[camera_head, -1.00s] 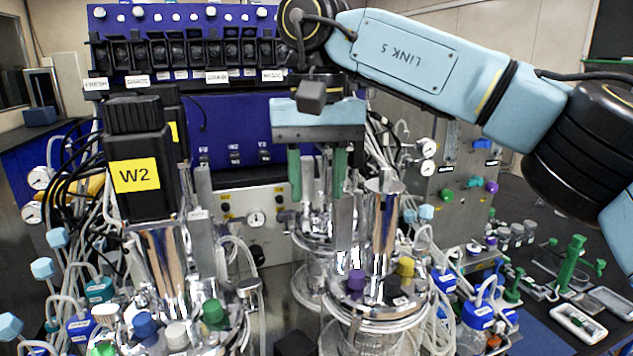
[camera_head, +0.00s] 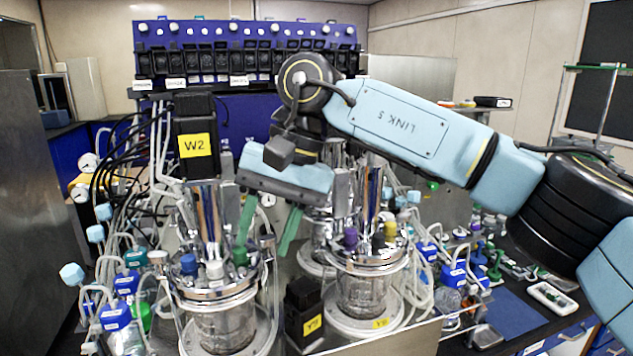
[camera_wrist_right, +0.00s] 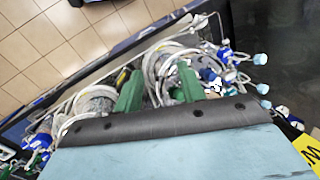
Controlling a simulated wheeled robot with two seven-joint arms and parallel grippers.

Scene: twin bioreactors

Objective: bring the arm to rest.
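In the right wrist view the green fingers (camera_wrist_right: 159,85) are also spread, over tubing and bottles. My left gripper is in neither view.
The left bioreactor (camera_head: 222,305) carries a black motor (camera_head: 194,130) labelled W2. The right bioreactor (camera_head: 366,262) stands behind and right of the gripper. A second black motor (camera_head: 303,318) stands low between them. Tubes and bottles crowd both sides. A blue rack (camera_head: 235,33) is behind.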

